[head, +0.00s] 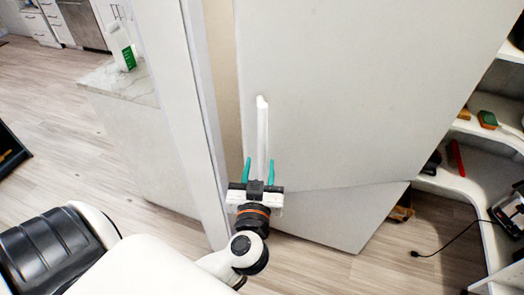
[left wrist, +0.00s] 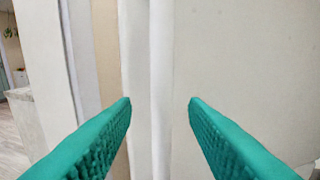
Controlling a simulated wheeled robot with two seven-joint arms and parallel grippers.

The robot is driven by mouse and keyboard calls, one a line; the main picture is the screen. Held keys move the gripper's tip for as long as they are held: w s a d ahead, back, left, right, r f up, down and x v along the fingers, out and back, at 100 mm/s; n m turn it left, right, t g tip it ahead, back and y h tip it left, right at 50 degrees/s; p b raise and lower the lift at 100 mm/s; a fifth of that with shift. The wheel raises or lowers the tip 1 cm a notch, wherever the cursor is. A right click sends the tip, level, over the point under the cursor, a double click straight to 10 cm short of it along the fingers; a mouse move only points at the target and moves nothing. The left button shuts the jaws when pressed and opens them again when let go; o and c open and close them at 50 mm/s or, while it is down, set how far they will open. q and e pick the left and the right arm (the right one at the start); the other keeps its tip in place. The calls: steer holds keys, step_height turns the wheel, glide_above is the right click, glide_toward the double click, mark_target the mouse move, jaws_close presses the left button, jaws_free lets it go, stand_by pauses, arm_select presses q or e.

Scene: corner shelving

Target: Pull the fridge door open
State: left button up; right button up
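The fridge door (head: 340,80) is a large pale panel in the middle of the head view, and it looks closed. Its white upright bar handle (head: 262,130) is near its left edge. My left gripper (head: 259,170) is open, with its two teal fingers on either side of the handle's lower part. In the left wrist view the handle (left wrist: 161,90) runs upright between the open fingers (left wrist: 160,102), with a gap to each. I cannot tell how deep the handle is between them. My right gripper is not in view.
A white wall edge (head: 190,100) stands just left of the fridge. A marble-topped counter (head: 120,82) with a bottle is farther left. Curved white corner shelves (head: 470,175) with small items are on the right. Wooden floor (head: 50,110) is open at the left.

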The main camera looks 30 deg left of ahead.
mark_target(262, 156)
arm_select(q)
steer(key=x, duration=0.4)
steer(key=shift+w+d, duration=0.1)
steer(key=shift+w+a, duration=0.35)
steer(key=shift+w, duration=0.2)
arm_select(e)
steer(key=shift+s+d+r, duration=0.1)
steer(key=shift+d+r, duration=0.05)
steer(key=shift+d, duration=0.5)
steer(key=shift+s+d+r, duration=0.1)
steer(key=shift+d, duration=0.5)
arm_select(q)
jaws_close()
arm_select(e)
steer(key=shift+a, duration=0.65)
